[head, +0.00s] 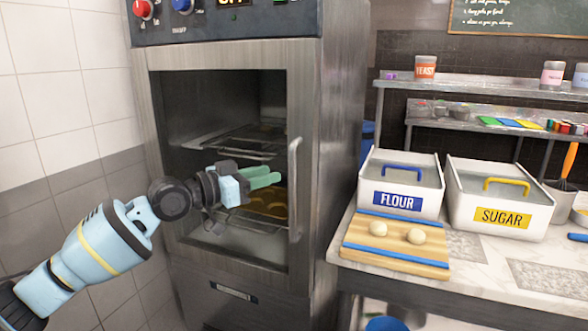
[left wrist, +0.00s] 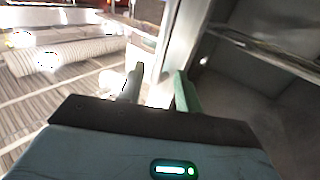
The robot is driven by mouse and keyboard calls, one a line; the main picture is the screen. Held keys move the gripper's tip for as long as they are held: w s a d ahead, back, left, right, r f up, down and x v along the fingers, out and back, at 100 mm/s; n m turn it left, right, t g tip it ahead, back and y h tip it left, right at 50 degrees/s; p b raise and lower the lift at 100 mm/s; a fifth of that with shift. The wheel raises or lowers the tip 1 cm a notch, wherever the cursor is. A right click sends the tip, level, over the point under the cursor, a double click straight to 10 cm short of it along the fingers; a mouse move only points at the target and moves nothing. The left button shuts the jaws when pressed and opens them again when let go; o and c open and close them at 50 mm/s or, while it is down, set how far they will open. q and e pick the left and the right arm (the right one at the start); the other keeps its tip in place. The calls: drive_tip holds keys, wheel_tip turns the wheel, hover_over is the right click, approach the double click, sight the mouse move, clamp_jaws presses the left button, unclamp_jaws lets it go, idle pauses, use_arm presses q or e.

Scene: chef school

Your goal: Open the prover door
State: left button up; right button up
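The prover (head: 343,130) is a tall steel cabinet with a dark window in its door (head: 222,58). The door looks shut, flush with the cabinet front. Its vertical bar handle (head: 294,190) is on the door's right side. My left gripper (head: 266,177) is in front of the window, its green fingertips pointing right, just left of the handle. In the left wrist view the two fingers (left wrist: 158,88) stand apart, with nothing clearly held between them. Whether a fingertip touches the handle, I cannot tell. My right gripper is not in view.
Wire racks and a tray (head: 268,205) show behind the window. A counter (head: 480,262) at right holds a flour bin (head: 375,178), a sugar bin (head: 530,212) and a board (head: 400,262) with two dough balls. A tiled wall (head: 60,100) stands close on the left.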

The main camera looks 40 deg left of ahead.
sight(287, 168)
use_arm(q)
drive_tip(key=p+x, duration=0.1)
drive_tip(key=x, duration=0.6)
drive_tip(key=shift+w+d+p, duration=0.15)
drive_tip(key=shift+w+p, duration=0.15)
drive_tip(key=shift+w, duration=0.05)
drive_tip(key=shift+f, duration=0.1)
clamp_jaws()
